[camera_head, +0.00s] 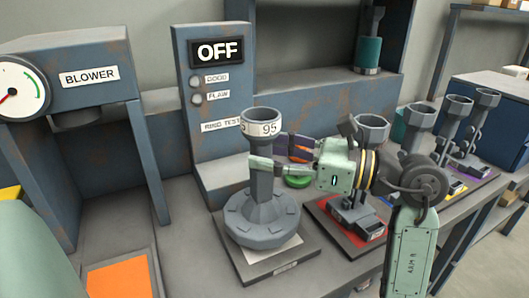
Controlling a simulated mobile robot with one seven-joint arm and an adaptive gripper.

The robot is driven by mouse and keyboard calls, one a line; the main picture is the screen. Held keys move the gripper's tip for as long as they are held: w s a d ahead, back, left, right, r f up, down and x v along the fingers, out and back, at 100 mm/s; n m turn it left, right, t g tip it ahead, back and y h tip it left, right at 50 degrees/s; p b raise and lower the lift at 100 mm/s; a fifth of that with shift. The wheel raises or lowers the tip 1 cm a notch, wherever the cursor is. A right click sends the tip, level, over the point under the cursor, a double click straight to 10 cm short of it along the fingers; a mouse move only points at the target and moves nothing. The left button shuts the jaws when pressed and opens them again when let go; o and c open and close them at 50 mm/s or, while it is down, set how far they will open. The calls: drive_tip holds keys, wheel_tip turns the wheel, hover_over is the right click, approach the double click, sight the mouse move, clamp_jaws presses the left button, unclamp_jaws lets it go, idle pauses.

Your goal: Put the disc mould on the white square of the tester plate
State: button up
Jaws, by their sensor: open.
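The disc mould (262,222) is a grey piece with a broad round base, a slim column and a cup on top with a white band reading 95. It stands upright on the tester plate (305,254). The white square (272,254) shows at the base's front edge; the rest of it is hidden under the base. My gripper (268,150) is open at the column just below the cup, reaching in from the right. One finger passes in front of the column and the other is on its far side. I cannot tell whether either finger touches it.
The ring test panel (218,108) behind reads OFF. A blower (88,75) stands at left, with an orange square (118,278) below it. Other grey cup-topped moulds (418,125) stand at right on coloured bases. A green button (298,181) lies behind my gripper.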

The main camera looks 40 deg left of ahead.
drive_tip(key=b+v, duration=0.2)
drive_tip(key=v, duration=0.9)
drive_tip(key=shift+b, duration=0.3)
drive_tip(key=shift+f, duration=0.1)
